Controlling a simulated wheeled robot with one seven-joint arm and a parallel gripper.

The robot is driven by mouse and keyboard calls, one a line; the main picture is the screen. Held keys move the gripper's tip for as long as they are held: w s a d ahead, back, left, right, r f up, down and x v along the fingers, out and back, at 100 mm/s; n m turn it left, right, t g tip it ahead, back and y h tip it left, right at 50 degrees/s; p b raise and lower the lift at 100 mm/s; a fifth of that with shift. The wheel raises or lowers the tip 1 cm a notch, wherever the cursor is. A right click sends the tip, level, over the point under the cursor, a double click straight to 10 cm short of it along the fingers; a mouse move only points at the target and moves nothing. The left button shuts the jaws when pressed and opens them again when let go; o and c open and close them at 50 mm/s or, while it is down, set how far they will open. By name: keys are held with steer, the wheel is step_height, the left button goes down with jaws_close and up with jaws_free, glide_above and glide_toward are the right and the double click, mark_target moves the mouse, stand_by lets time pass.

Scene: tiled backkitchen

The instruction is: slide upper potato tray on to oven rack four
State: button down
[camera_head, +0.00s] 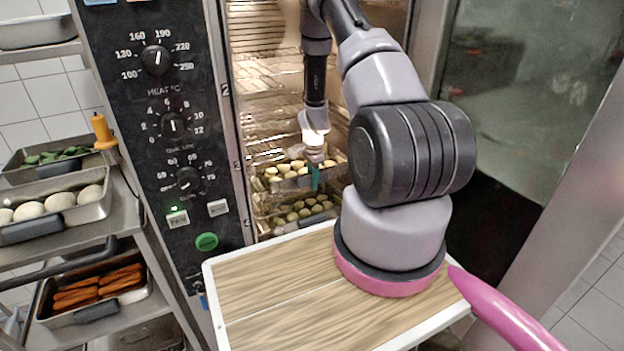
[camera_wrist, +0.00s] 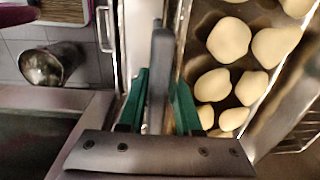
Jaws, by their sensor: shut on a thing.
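The upper potato tray (camera_head: 284,184), a metal tray of pale potatoes, is inside the open oven (camera_head: 270,100), near the mark 3. A lower tray of potatoes (camera_head: 290,229) sits under it. My gripper (camera_head: 315,172) is at the front right part of the upper tray, pointing down. In the wrist view my green-fingered gripper (camera_wrist: 159,85) is shut on the tray's grey handle (camera_wrist: 161,60), with the tray's rim (camera_wrist: 181,45) and potatoes just to the right. How far the tray rests on its rack is hidden by my arm.
A wood-topped cart (camera_head: 290,300) stands in front of the oven. The oven's control panel (camera_head: 165,130) is at the left. A shelf (camera_head: 110,222) with trays of vegetables, dough and carrots stands further left. Empty wire racks (camera_head: 265,75) show above the trays.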

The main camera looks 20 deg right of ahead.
steer(key=c, duration=0.5)
jaws_free()
steer(key=shift+r, duration=0.1)
steer(key=r, duration=1)
steer(key=shift+s+r, duration=0.35)
steer(key=shift+r, duration=4)
